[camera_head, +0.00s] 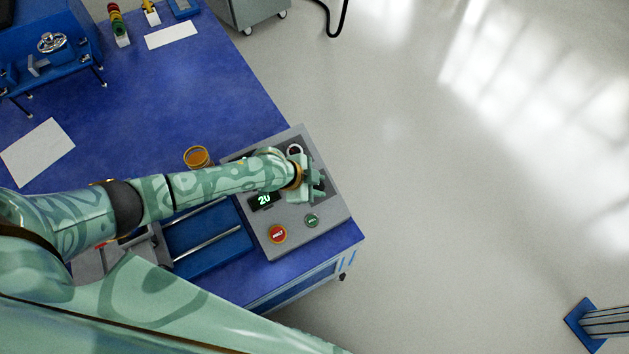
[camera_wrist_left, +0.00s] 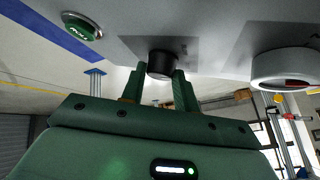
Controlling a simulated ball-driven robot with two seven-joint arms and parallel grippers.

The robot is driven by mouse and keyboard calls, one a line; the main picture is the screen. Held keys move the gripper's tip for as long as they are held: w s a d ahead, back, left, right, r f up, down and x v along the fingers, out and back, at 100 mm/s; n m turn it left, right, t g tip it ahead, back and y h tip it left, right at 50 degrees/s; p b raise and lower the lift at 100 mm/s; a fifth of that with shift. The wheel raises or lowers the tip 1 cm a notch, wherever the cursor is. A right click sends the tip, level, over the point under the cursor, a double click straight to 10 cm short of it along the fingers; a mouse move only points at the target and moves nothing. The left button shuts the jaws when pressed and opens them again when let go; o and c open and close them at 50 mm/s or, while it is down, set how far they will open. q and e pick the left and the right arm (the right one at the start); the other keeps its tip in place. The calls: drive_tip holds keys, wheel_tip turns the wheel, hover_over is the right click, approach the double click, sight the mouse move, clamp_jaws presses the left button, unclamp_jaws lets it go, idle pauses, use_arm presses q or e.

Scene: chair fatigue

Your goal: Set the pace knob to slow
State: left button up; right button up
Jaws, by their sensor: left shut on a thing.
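The grey control panel (camera_head: 292,246) stands at the right end of the blue table. My left gripper (camera_head: 320,186) is over its right part and hides the knob in the head view. In the left wrist view, the black pace knob (camera_wrist_left: 161,64) sits on the panel face between the two green fingers of the left gripper (camera_wrist_left: 160,82). The gripper is shut on this knob. The knob's pointer and scale are not readable. The panel's display (camera_head: 264,200) reads 20. My right gripper is not in view.
A red HALT button (camera_head: 278,233) and a green button (camera_head: 312,220) are near the gripper. A white ring-shaped control (camera_head: 295,149) lies behind it. Open floor lies to the right.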

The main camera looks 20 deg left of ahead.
use_arm(q)
drive_tip(key=n+p, duration=0.1)
drive_tip(key=n+t+p, duration=0.1)
drive_tip(key=n+t+y+p, duration=0.1)
drive_tip(key=shift+s+d+r, duration=0.15)
drive_tip(key=shift+s+d, duration=0.05)
drive_tip(key=shift+d, duration=0.05)
drive_tip(key=shift+f+n+t+y+p, duration=0.2)
drive_tip(key=shift+n+t+y+p, duration=0.3)
drive_tip(key=shift+n+t+p, duration=0.45)
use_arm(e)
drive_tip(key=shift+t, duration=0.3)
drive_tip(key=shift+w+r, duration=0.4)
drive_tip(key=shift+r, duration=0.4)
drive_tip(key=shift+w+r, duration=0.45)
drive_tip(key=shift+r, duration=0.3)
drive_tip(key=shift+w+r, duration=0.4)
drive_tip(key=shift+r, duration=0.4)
use_arm(q)
drive_tip(key=shift+n, duration=0.25)
drive_tip(key=o, duration=1)
drive_tip(key=shift+c, duration=0.2)
drive_tip(key=shift+a, duration=0.1)
